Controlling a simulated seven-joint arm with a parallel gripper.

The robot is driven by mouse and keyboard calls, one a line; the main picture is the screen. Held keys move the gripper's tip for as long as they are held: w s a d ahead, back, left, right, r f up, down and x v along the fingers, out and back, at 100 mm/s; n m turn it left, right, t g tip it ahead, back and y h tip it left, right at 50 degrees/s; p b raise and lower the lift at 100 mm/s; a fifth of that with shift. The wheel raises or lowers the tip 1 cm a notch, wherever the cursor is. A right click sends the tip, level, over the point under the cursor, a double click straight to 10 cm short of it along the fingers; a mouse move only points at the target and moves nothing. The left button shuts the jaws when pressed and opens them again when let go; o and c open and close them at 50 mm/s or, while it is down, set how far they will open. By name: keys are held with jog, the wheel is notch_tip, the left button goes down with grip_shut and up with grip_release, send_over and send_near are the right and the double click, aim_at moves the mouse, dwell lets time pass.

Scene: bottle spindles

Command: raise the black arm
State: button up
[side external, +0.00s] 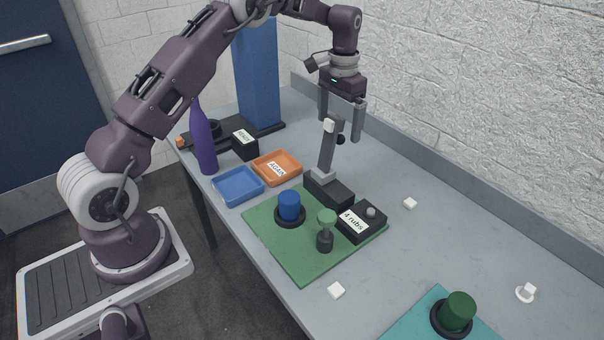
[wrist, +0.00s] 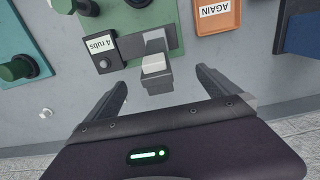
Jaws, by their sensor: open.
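The task's black arm seems to be the dark grey lever (side external: 327,155), standing nearly upright and leaning slightly on a black base box (side external: 335,192). It has a white block near its top and a small black knob at its side. In the wrist view the lever's white-tipped end (wrist: 154,64) points toward the camera, just beyond the fingertips. My gripper (side external: 340,128) is open, pointing down, with its fingers on either side of the lever's top in the side view. In the wrist view my gripper (wrist: 158,80) shows nothing clamped; whether a finger touches the lever cannot be told.
A "4 rubs" box (side external: 350,222), a blue spindle (side external: 289,205) and a green-topped piece (side external: 325,228) are on the green mat (side external: 300,262). Orange (side external: 291,161) and blue (side external: 226,190) trays, a purple bottle (side external: 203,145) and blue column (side external: 257,75) stand behind.

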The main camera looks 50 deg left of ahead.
jog(key=shift+r, duration=3.4)
jog(key=s+d+r+t, duration=0.2)
jog(key=s+d+r, duration=0.2)
jog(key=s+r, duration=0.45)
jog(key=s+d+r+t, duration=0.1)
jog(key=s+d+r, duration=0.5)
jog(key=s, duration=0.4)
jog(key=s+d+f+t, duration=0.1)
jog(key=s+f, duration=0.1)
jog(key=s, duration=0.7)
jog(key=s+d+f+t, duration=0.1)
jog(key=s+f, duration=0.2)
jog(key=s, duration=0.6)
jog(key=shift+s+d+f+t, duration=0.2)
jog(key=shift+s+t, duration=0.05)
jog(key=shift+t, duration=0.05)
